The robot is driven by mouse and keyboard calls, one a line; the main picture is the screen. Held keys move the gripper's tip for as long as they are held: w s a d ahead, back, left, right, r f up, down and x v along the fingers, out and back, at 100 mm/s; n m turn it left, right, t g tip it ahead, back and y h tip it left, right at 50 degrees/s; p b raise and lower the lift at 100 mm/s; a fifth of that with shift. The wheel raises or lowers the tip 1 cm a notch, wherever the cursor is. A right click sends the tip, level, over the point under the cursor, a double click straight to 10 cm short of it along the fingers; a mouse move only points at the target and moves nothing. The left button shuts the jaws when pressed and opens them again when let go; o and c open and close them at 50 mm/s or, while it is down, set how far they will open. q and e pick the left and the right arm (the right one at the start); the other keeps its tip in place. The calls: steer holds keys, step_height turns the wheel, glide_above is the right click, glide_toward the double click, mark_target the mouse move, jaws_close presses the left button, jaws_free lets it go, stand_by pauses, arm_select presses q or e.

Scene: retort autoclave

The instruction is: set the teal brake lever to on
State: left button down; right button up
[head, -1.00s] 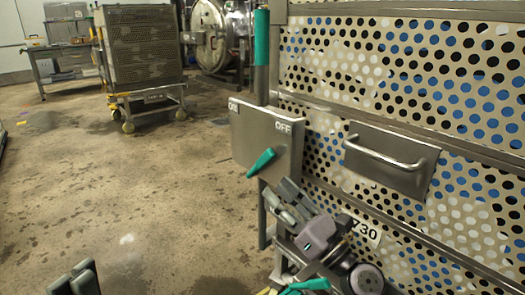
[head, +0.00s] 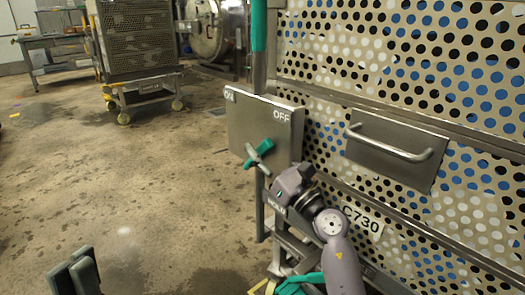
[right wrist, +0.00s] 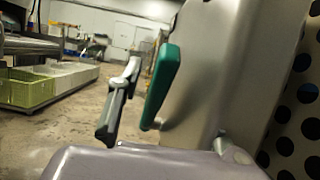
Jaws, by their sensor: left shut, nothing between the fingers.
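The teal brake lever (head: 264,146) is on a grey metal plate (head: 240,122) marked ON at its upper left and OFF at its upper right. The lever slants down to the left, its lower part partly covered by my right gripper (head: 258,158). In the right wrist view, the lever (right wrist: 162,80) stands just right of a dark gripper finger (right wrist: 120,100). A narrow gap shows between them; the other finger is not clear. My left gripper (head: 74,277) is shut and empty at the lower left of the head view, far from the lever.
A perforated cart wall (head: 420,80) with a metal handle (head: 390,145) stands right of the plate. A teal-gripped upright post (head: 259,35) rises behind the plate. Another teal part (head: 300,287) shows low down. The floor to the left is open.

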steer(key=shift+c, duration=0.2)
jaws_close()
stand_by(0.6)
